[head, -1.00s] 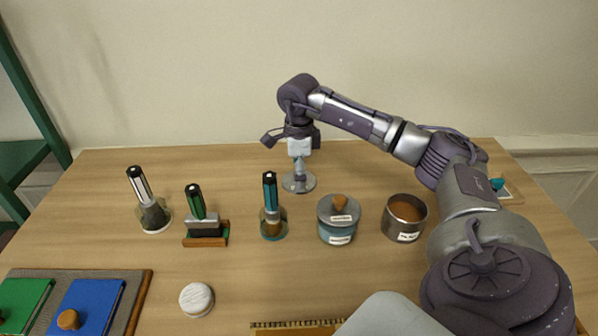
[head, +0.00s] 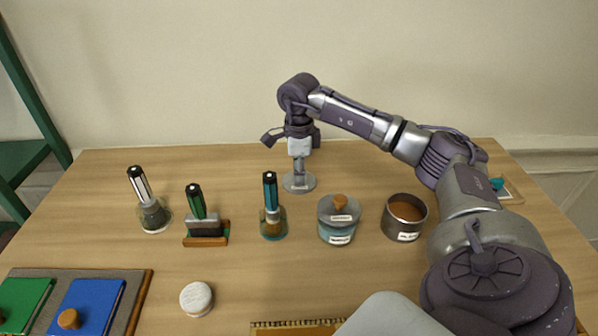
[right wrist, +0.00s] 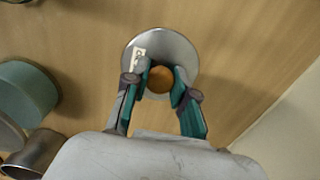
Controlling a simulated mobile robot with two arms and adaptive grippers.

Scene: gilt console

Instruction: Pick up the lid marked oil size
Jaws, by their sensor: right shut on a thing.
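A round grey metal lid (head: 299,184) with a small pale label is at the back of the table, left of my right arm. It also shows in the right wrist view (right wrist: 180,48), with an orange-brown knob (right wrist: 159,80) at its middle. The label is too small to read surely. My right gripper (head: 299,166) points down over the lid and is shut on its knob, one finger on each side. The lid looks level, on or very close to the table; I cannot tell if there is a gap. My left gripper is out of view.
An open metal tin (head: 404,218) with brown contents and a lidded blue-grey jar (head: 338,226) stand right of the lid. Several upright handled tools stand to the left, including a teal one (head: 270,190). A white round piece (head: 196,299) lies in front. The back left is clear.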

